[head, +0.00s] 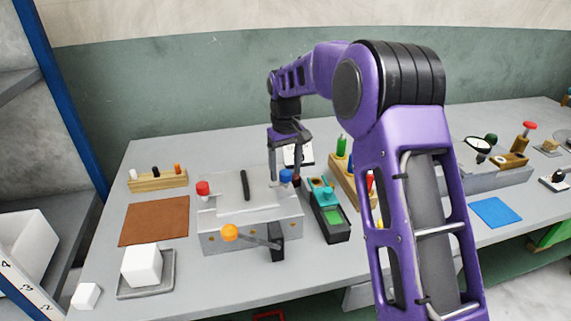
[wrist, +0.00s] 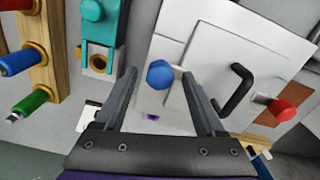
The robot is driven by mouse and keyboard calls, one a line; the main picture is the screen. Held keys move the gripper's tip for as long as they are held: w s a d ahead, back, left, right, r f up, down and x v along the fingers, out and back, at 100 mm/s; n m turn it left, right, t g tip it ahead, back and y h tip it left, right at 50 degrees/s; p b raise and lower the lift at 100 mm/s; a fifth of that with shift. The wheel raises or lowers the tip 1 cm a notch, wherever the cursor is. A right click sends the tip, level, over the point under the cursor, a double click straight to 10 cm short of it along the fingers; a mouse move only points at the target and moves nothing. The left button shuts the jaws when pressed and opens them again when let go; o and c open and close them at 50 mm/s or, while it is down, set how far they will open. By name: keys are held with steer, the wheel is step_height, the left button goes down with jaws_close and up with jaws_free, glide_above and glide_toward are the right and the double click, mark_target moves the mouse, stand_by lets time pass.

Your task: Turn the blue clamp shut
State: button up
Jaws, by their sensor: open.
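In the wrist view the blue clamp (wrist: 160,74) shows between the fingers of my gripper (wrist: 158,88). My gripper (head: 286,178) is open and points down around it. I cannot tell whether a finger touches the knob. The press lid (wrist: 205,50) lies flat and has a black bar handle (head: 245,185). A red clamp (head: 203,188) sits at the lid's left side and also shows in the wrist view (wrist: 283,110).
A lever with an orange ball (head: 230,232) is on the press front. A brown mat (head: 154,221) and a white foam block (head: 142,264) lie to the left.

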mark_target(285, 172)
step_height(285, 172, up, 17)
steer(key=shift+r, duration=0.2)
stand_by(0.3)
